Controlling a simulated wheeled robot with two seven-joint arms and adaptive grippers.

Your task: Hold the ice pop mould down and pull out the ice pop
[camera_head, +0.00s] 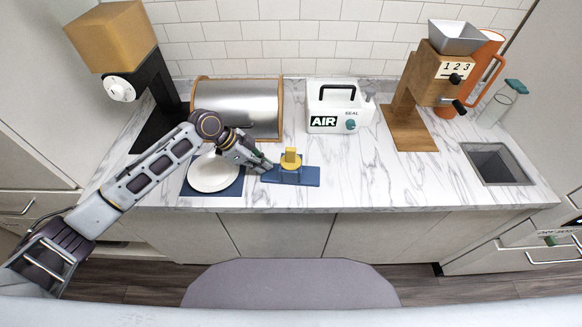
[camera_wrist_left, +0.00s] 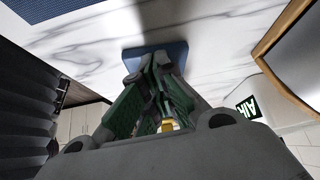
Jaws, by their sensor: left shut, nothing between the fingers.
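The blue ice pop mould (camera_head: 308,177) lies on the marble counter, a flat base with a raised middle. The yellow ice pop (camera_head: 291,158) stands upright in its middle, its top sticking up. My left gripper (camera_head: 265,167) is shut and empty, its fingertips at the left end of the mould; I cannot tell whether they press on it. In the left wrist view the gripper (camera_wrist_left: 155,62) covers much of the blue mould (camera_wrist_left: 178,50), and a bit of the yellow ice pop (camera_wrist_left: 167,126) shows between the fingers. My right gripper is not in view.
A white plate (camera_head: 214,174) on a dark blue mat (camera_head: 230,192) lies left of the mould. Behind are a silver bread box (camera_head: 245,105) and a white AIR seal box (camera_head: 338,115). A wooden grinder (camera_head: 408,125) and sink (camera_head: 495,163) stand right. Counter right of the mould is clear.

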